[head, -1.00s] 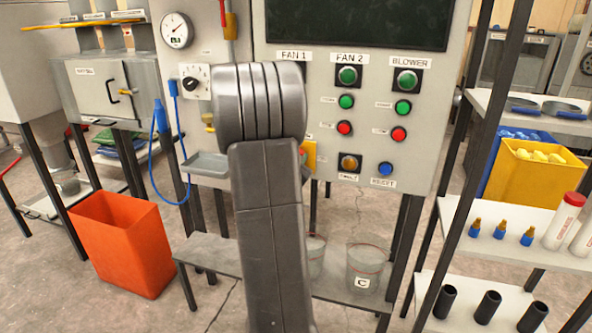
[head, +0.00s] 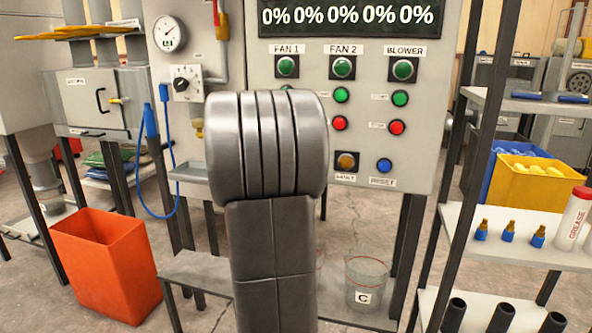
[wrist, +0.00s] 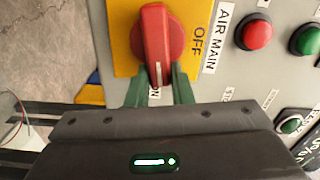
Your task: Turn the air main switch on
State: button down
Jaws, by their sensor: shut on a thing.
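The air main switch is a red rotary knob (wrist: 155,35) on a yellow plate (wrist: 122,40), seen in the wrist view. The AIR MAIN label (wrist: 222,38) is beside it. The knob's white mark points to the ON lettering, with OFF off to its side. My gripper (wrist: 157,86) has its green fingers on both sides of the knob and is shut on it. In the head view my arm hides the switch and the gripper. The panel display (head: 348,15) is lit and reads several 0% values.
The control panel (head: 368,109) carries FAN 1, FAN 2 and BLOWER buttons. A bucket marked C (head: 366,282) stands below it on a low bench. An orange bin (head: 107,262) is at the left. A shelf rack (head: 500,232) stands close at the right.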

jog(key=shift+f+m+b, duration=0.3)
jog(key=shift+m+b, duration=0.3)
jog(key=shift+m, duration=0.2)
jog(key=c, duration=1.3)
grip_release()
jog(key=shift+s, duration=0.1)
jog(key=v, duration=1.3)
jog(key=shift+s+a+r+p, duration=0.1)
jog(key=shift+s+p, duration=0.2)
jog(key=shift+p, duration=0.1)
jog(key=b+x, duration=0.1)
jog(key=x, duration=1.3)
jog(key=shift+s, duration=0.1)
